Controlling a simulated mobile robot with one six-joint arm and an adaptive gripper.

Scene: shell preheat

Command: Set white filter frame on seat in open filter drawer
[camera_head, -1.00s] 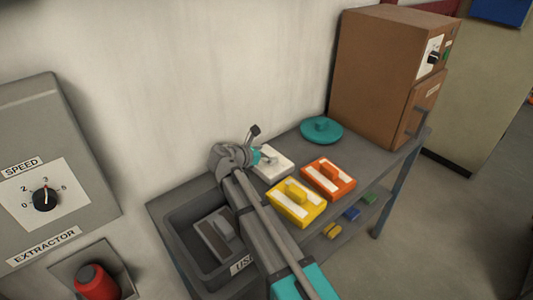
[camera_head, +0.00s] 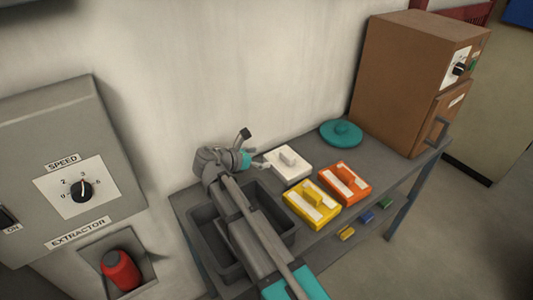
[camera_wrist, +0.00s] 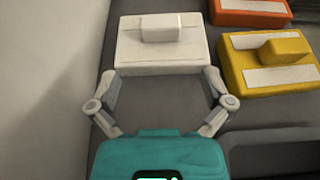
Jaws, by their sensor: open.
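The white filter frame (camera_head: 301,172) lies flat on the grey bench, with a raised block handle on top. In the wrist view the white frame (camera_wrist: 135,54) is straight ahead of my gripper (camera_wrist: 161,82). The two fingers are spread wide, with their tips close to the frame's near corners and nothing held between them. I cannot tell whether the tips touch it. In the head view my gripper (camera_head: 262,164) is just left of the frame. No open filter drawer or seat can be made out in these frames.
A yellow frame (camera_head: 296,208) and an orange frame (camera_head: 357,190) lie close to the white one. A teal round lid (camera_head: 341,131) and a brown cabinet (camera_head: 403,80) stand farther right. My arm crosses a grey tub (camera_head: 203,214). A wall runs behind the bench.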

